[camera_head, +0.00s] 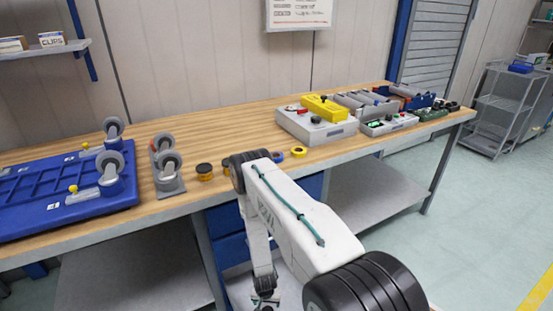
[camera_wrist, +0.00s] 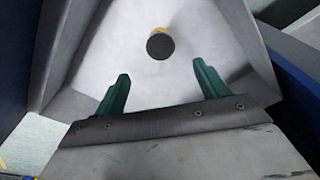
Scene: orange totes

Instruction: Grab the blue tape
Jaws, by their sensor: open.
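A small blue tape roll (camera_head: 277,157) lies on the wooden workbench near its front edge, just right of my arm's upper link. A yellow roll (camera_head: 299,152) with a dark centre lies right beside it. My gripper (camera_head: 265,302) hangs low in front of the bench, below the tabletop and apart from the tape. In the wrist view my gripper (camera_wrist: 162,75) shows two green fingers spread apart with nothing between them. The blue tape is not recognisable in the wrist view.
Dark-and-orange rolls (camera_head: 205,171) and caster wheels (camera_head: 167,170) stand left of my arm. A blue pallet (camera_head: 30,215) fills the bench's left end. A grey box (camera_head: 316,131) with a yellow top stands behind the tapes. A round dark object (camera_wrist: 160,46) lies beyond my fingertips.

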